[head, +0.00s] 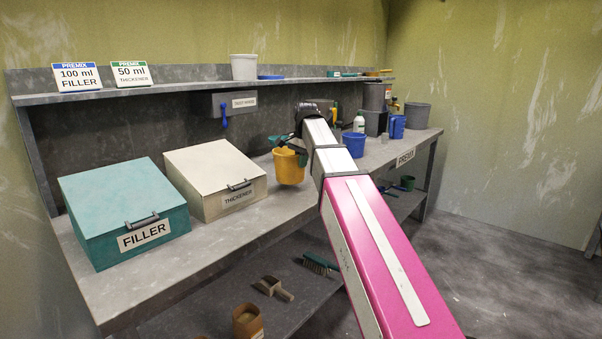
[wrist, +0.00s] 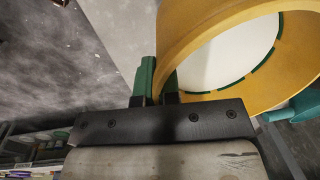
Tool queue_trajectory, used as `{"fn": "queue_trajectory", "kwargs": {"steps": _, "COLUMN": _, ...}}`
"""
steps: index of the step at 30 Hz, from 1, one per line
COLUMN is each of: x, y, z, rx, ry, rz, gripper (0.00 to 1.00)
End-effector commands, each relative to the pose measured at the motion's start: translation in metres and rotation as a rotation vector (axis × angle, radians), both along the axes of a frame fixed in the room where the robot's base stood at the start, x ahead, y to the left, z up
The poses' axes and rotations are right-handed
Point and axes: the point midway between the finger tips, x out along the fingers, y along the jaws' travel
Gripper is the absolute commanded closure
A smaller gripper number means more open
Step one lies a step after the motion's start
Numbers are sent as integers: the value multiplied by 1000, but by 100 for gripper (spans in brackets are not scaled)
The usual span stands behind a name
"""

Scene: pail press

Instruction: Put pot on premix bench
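The yellow pot (head: 289,167) is in front of my arm's end in the head view, over the middle of the long grey bench. In the wrist view the pot (wrist: 190,50) is close and large, with a pale inside and green marks around it. My gripper (wrist: 158,82) has its green fingers close together at the pot's wall and appears shut on it. The pot's clearance above the bench is hard to tell.
A blue pot (head: 354,144), a blue jug (head: 397,127) and a grey pail (head: 417,116) stand at the right. FILLER (head: 125,212) and THICKENER (head: 216,180) boxes stand at the left. A brush (head: 320,265) and scoop (head: 272,288) lie on the lower shelf.

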Motion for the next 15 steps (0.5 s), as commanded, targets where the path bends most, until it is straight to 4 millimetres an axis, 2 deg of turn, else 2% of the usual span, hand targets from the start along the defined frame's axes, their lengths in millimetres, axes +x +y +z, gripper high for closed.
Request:
{"fn": "queue_trajectory", "kwargs": {"steps": 10, "x": 0, "y": 0, "z": -34, "rx": 1, "ry": -1, "rz": 0, "gripper": 100}}
{"fn": "queue_trajectory", "kwargs": {"steps": 15, "x": 1, "y": 0, "z": -38, "rx": 1, "ry": -3, "rz": 0, "gripper": 100}}
